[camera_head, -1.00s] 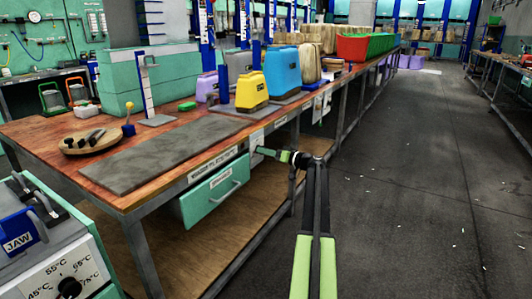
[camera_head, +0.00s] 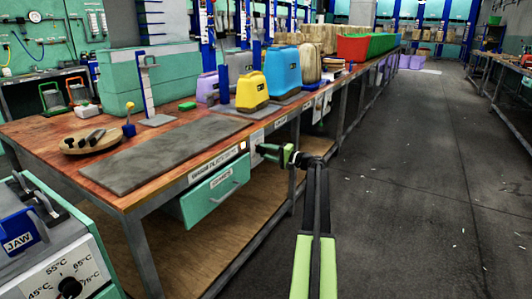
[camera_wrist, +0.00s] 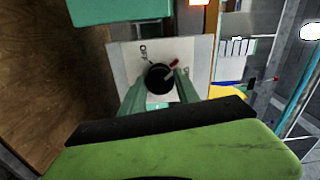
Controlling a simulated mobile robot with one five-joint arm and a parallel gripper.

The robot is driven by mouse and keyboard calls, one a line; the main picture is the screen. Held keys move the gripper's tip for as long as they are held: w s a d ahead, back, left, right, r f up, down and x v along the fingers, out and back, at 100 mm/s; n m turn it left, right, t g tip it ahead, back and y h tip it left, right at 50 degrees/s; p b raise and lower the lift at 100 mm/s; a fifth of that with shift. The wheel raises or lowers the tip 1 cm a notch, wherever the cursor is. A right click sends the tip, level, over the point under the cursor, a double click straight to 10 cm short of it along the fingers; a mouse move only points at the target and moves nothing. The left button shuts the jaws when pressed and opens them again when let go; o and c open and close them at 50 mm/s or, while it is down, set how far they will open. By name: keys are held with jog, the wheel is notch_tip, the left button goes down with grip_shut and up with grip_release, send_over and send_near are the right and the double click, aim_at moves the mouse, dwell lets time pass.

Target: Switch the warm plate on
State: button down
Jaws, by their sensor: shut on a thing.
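The warm plate (camera_head: 150,155) is a flat grey slab on the wooden bench, with a label strip (camera_head: 214,165) on the bench front below it. A white switch panel (camera_wrist: 126,58) fills the middle of the wrist view. It bears a round black knob (camera_wrist: 158,78) with a red pointer directed up and right. My gripper (camera_head: 260,150) is at the panel on the bench front. In the wrist view its two green fingers (camera_wrist: 161,88) are closed on the knob from both sides. An orange-lit lamp (camera_wrist: 199,2) shows at the top edge, also beside the label (camera_head: 243,146).
A green drawer (camera_head: 215,193) hangs under the bench left of my gripper. A yellow container (camera_head: 252,91) and a blue container (camera_head: 282,69) stand on the bench above. A box with a temperature dial (camera_head: 69,288) is at lower left. The floor aisle at right is clear.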

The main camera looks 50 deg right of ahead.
jog(key=m, duration=0.3)
jog(key=shift+m, duration=2.2)
jog(key=c, duration=0.9)
grip_release()
jog(key=v, duration=1.7)
jog(key=shift+s, duration=0.25)
